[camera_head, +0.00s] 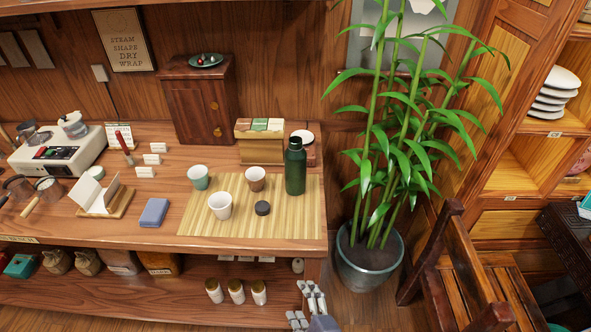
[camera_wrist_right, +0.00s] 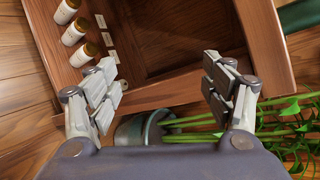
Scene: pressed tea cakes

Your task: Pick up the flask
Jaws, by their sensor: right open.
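The dark green flask (camera_head: 295,166) stands upright near the right end of a striped bamboo mat (camera_head: 302,218) on the wooden counter. A small dark round lid-like piece (camera_head: 262,208) lies on the mat to its left. My right gripper (camera_head: 310,305) is low at the front right corner of the counter, below the top and well apart from the flask. In the right wrist view the gripper (camera_wrist_right: 160,85) is open with nothing between its fingers. A dark green piece at that view's top right edge (camera_wrist_right: 298,15) may be the flask, cut off. My left gripper is not in view.
Cups (camera_head: 220,205) stand left of the flask, and a box of packets (camera_head: 260,145) stands behind it. The counter's front edge (camera_head: 200,245) lies between my right gripper and the flask. A potted bamboo (camera_head: 368,265) stands close on the right. Small jars (camera_head: 236,291) stand on the lower shelf.

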